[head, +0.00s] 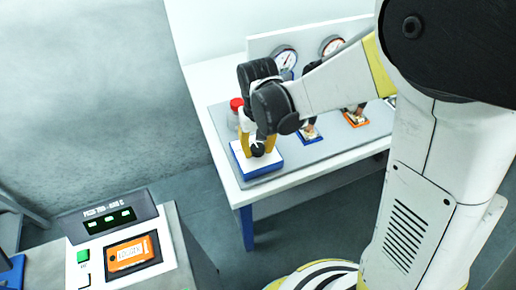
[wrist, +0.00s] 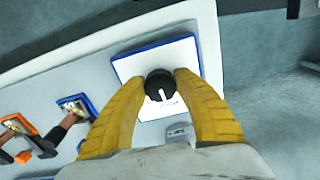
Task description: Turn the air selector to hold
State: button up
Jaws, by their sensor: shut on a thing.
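The air selector is a round black knob (wrist: 160,85) with a white pointer line, on a white plate with a blue edge (wrist: 131,68). In the wrist view the pointer runs nearly straight down the picture, toward small print that I cannot read. My gripper (wrist: 164,90) has its two yellow fingers shut on the knob, one on each side. In the head view the gripper (head: 258,147) reaches down over the blue-edged box (head: 262,165) at the near left end of the bench, and the dark knob (head: 257,149) shows between its fingers.
A red-capped item (head: 236,104) stands close behind my gripper. Two gauges (head: 284,58) (head: 332,46) are on the back panel. A blue-framed unit (head: 310,134) and an orange-framed unit (head: 355,117) lie to the right. A control console (head: 117,240) stands at front left.

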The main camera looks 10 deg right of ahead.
aim_at(258, 148)
jog(key=shift+m, duration=0.3)
jog(key=o, duration=1.2)
jog(key=shift+c, duration=0.2)
notch_tip(258, 148, up, 12)
